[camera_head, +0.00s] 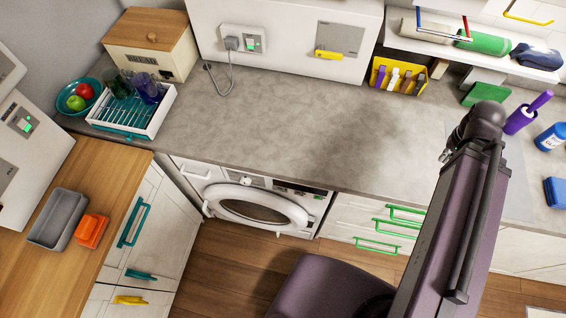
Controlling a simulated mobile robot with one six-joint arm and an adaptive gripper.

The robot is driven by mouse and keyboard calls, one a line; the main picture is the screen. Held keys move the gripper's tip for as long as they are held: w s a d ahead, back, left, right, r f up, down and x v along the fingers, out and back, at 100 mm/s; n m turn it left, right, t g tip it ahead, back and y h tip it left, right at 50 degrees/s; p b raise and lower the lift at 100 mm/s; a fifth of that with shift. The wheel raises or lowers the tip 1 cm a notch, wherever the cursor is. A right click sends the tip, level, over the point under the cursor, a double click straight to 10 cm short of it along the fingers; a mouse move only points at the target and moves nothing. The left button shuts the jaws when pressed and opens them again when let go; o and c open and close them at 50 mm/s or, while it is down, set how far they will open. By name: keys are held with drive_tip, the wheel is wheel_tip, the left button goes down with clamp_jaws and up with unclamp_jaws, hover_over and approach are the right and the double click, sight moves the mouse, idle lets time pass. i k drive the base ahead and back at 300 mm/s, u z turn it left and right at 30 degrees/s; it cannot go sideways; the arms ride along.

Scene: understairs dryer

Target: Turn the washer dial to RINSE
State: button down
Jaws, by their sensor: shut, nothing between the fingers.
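The washer (262,206) is a white front-loader under the grey counter, with a round door and a dark window. Its control panel lies just below the counter edge and is seen steeply from above. A small pale knob (245,182), which looks like the dial, sits near the middle of the panel. Its pointer and the labels are too small to read, so I cannot tell its setting. My arm rises at the right, well apart from the washer. I cannot make out my gripper in this view.
The grey counter (300,128) above the washer is mostly clear. A white dish rack (132,112) stands at its left end. Drawers with green handles (377,246) are right of the washer. A wooden counter (85,215) juts forward at left. Wooden floor (225,255) lies before the washer.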

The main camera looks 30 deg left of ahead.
sight(245, 182)
drive_tip(key=u, duration=1.2)
drive_tip(key=k, duration=0.9)
drive_tip(key=u, duration=0.3)
drive_tip(key=i, duration=0.9)
